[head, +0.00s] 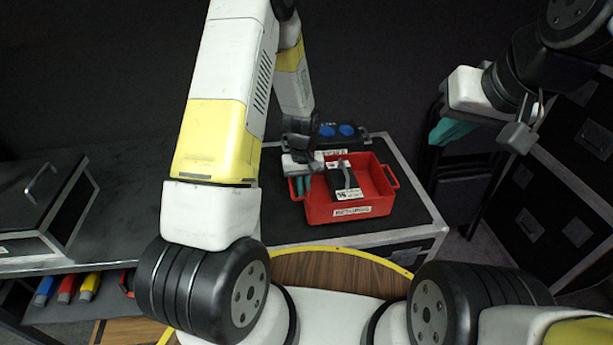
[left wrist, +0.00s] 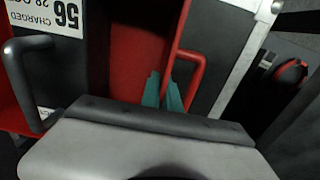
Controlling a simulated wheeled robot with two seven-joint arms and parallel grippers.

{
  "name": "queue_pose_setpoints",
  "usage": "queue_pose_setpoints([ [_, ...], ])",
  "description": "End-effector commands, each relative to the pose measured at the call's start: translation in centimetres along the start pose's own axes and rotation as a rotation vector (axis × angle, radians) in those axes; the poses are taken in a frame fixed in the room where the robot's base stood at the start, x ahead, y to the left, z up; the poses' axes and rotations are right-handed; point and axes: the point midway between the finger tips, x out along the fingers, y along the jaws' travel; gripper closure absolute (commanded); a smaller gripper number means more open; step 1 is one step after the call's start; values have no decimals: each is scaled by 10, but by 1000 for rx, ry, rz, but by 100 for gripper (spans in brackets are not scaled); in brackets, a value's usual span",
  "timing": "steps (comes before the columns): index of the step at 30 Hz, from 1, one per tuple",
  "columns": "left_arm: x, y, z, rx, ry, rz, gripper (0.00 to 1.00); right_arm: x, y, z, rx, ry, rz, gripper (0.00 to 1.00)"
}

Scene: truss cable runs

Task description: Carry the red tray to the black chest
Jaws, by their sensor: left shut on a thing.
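The red tray (head: 372,207) is an open box with a white label on its front wall and a wire handle at each end. It appears level over a black chest (head: 405,238) with metal edges; I cannot tell whether it touches the lid. A black battery block (head: 343,189) with a handle and white label sits inside it. My left gripper (head: 304,186) is at the tray's left end.
A black unit with blue round sockets (head: 347,130) stands behind the tray. A dark case with a handle (head: 38,200) sits on the bench at left. Black cases (head: 560,215) and a folded black chair (head: 462,190) stand at right.

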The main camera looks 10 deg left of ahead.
Motion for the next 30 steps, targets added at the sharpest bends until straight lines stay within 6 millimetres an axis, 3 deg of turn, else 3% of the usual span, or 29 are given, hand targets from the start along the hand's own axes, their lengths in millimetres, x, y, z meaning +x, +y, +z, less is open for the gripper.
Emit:
queue_pose_setpoints([
  [7,0,7,-13,0,5,4,100,0,0,0,0,0,0,100],
  [16,34,6,-12,0,2,3,100,0,0,0,0,0,0,100],
  [27,37,6,-12,0,4,3,100,0,0,0,0,0,0,100],
  [30,38,5,-11,0,0,0,75,0,0,0,0,0,0,100],
])
